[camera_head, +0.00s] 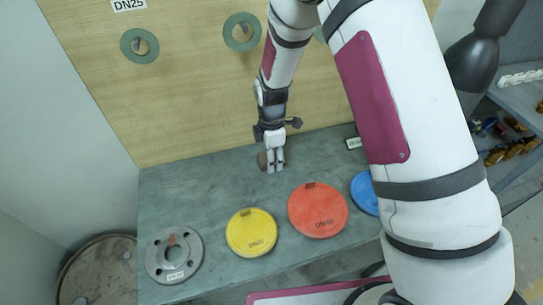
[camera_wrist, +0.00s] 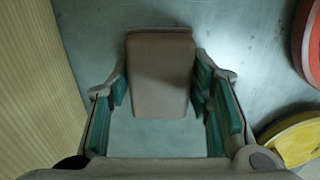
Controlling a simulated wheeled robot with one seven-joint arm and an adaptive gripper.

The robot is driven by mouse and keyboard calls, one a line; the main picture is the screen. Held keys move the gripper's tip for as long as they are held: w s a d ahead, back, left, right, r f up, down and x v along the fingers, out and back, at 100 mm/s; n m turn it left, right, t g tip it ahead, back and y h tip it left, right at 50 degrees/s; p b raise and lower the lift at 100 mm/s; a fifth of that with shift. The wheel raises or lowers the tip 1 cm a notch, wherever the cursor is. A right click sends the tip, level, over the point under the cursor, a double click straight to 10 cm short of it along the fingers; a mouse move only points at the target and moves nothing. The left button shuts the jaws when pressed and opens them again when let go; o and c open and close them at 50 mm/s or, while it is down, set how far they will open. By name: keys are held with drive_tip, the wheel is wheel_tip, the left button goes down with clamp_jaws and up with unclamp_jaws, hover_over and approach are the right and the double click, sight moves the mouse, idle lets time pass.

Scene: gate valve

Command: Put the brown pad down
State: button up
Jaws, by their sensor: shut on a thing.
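The brown pad (camera_wrist: 160,75) is a flat block with rounded corners, between the green-lined fingers of my gripper (camera_wrist: 160,92) in the wrist view. The fingers are shut on its two sides. In the head view my gripper (camera_head: 272,166) points down at the back of the grey-green bench (camera_head: 195,205), close to the wooden board. A small brown part of the pad (camera_head: 262,160) shows at the left of the fingers. The pad is low over the bench; whether it touches the surface I cannot tell.
On the bench are a grey flange (camera_head: 174,255), a yellow disc (camera_head: 251,232), a red disc (camera_head: 318,210) and a partly hidden blue disc (camera_head: 364,194). The wooden board (camera_head: 190,90) with green rings (camera_head: 140,46) stands behind. The bench left of my gripper is clear.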

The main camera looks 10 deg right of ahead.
drive_tip(key=shift+s+f, duration=0.15)
drive_tip(key=shift+f, duration=0.5)
drive_tip(key=shift+c, duration=0.4)
drive_tip(key=o, duration=1.2)
drive_tip(key=shift+f, duration=0.15)
drive_tip(key=shift+r, duration=0.25)
drive_tip(key=shift+r, duration=0.3)
wheel_tip(320, 180, up, 13)
drive_tip(key=shift+f+b, duration=0.15)
drive_tip(key=shift+b, duration=0.8)
